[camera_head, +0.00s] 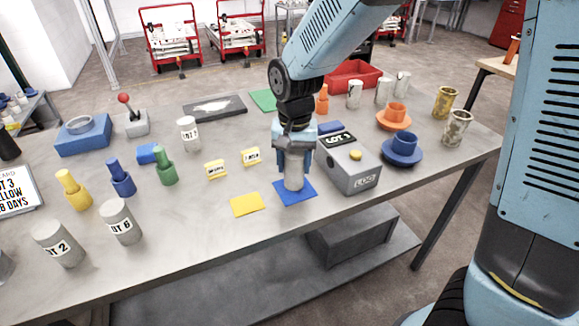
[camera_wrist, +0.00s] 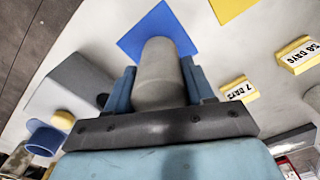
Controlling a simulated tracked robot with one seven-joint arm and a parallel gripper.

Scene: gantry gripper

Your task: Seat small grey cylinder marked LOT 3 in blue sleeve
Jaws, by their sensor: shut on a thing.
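My gripper (camera_head: 293,172) is shut on a small grey cylinder (camera_head: 293,184), which hangs upright between its fingers. The cylinder also shows in the wrist view (camera_wrist: 158,80). No lot marking shows on it. Its lower end is over a blue square mat (camera_head: 296,193); I cannot tell whether it touches. A blue flanged, open-topped sleeve (camera_head: 403,150) stands to the right, beyond the grey box, and shows in the wrist view (camera_wrist: 45,138). An orange one (camera_head: 396,117) stands behind it. A blue block with a grey ring (camera_head: 83,135) lies far left.
A grey box marked LOG (camera_head: 349,165) with a yellow knob stands close right of my gripper. A yellow mat (camera_head: 247,204) and small yellow signs (camera_head: 215,169) lie left. Larger grey cylinders (camera_head: 121,221) stand front left. A red bin (camera_head: 352,76) is at the back.

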